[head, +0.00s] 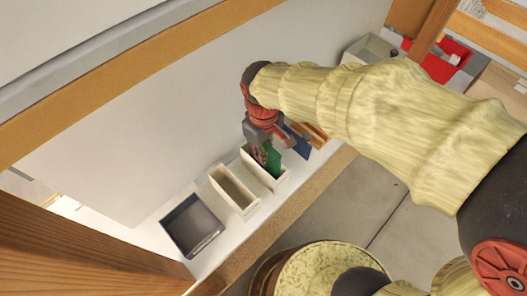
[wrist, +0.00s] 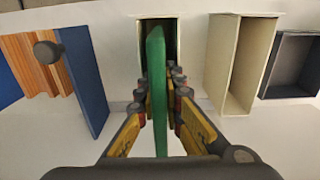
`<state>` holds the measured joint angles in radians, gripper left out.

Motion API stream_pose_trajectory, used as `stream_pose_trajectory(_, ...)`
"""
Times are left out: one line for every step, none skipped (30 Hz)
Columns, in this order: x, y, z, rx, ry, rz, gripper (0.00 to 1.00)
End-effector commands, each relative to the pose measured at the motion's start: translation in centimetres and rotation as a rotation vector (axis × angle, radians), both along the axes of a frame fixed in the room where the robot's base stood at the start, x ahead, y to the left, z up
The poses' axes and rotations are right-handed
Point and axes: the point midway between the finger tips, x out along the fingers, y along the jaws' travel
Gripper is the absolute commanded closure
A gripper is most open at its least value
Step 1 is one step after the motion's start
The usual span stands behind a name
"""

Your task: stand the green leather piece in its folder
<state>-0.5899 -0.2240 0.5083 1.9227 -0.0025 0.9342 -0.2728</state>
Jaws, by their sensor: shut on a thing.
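The green leather piece (wrist: 157,95) stands upright on edge between the fingers of my gripper (wrist: 160,90) in the wrist view. In the head view my gripper (head: 260,158) is at the cream folder (head: 271,180) nearest the blue panel. The green piece (head: 274,158) shows there at the folder's opening, partly hidden by the gripper. In the wrist view the far part of the piece overlaps the opening of a cream folder (wrist: 141,42). I cannot tell how deep it sits or whether it touches the bottom.
An empty cream folder (head: 234,189) and a dark grey tray (head: 193,225) stand to the left on the white shelf. A blue panel (wrist: 83,78) and a wooden block with a dark knob (wrist: 47,53) are close on the other side. A wooden edge runs along the shelf's front.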

Motion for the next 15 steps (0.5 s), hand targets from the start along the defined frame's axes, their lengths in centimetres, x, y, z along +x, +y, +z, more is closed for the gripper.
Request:
stream_pose_trajectory(0.01, 0.02, 0.03, 0.001, -0.001, 0.000, 1.00)
stream_pose_trajectory(0.01, 0.02, 0.03, 0.001, -0.001, 0.000, 1.00)
stream_pose_trajectory(0.01, 0.02, 0.03, 0.001, -0.001, 0.000, 1.00)
stream_pose_trajectory(0.01, 0.02, 0.03, 0.001, -0.001, 0.000, 1.00)
stream_pose_trajectory(0.02, 0.01, 0.03, 0.001, -0.001, 0.000, 1.00)
stream_pose_trajectory(0.01, 0.02, 0.04, 0.001, -0.001, 0.000, 0.90)
stream_pose_trajectory(0.02, 0.01, 0.04, 0.001, -0.001, 0.000, 0.89)
stream_pose_trajectory(0.02, 0.01, 0.04, 0.001, -0.001, 0.000, 0.87)
stream_pose_trajectory(0.01, 0.01, 0.03, 0.001, -0.001, 0.000, 0.85)
stream_pose_trajectory(0.01, 0.01, 0.03, 0.001, -0.001, 0.000, 0.83)
stream_pose_trajectory(0.01, 0.01, 0.03, 0.001, -0.001, 0.000, 0.81)
stream_pose_trajectory(0.01, 0.01, 0.03, 0.000, 0.000, 0.000, 0.79)
stream_pose_trajectory(0.01, 0.01, 0.02, 0.000, 0.000, 0.000, 0.77)
stream_pose_trajectory(0.01, 0.01, 0.02, 0.000, 0.000, 0.000, 0.76)
stream_pose_trajectory(0.00, 0.00, 0.01, 0.000, 0.000, 0.000, 0.73)
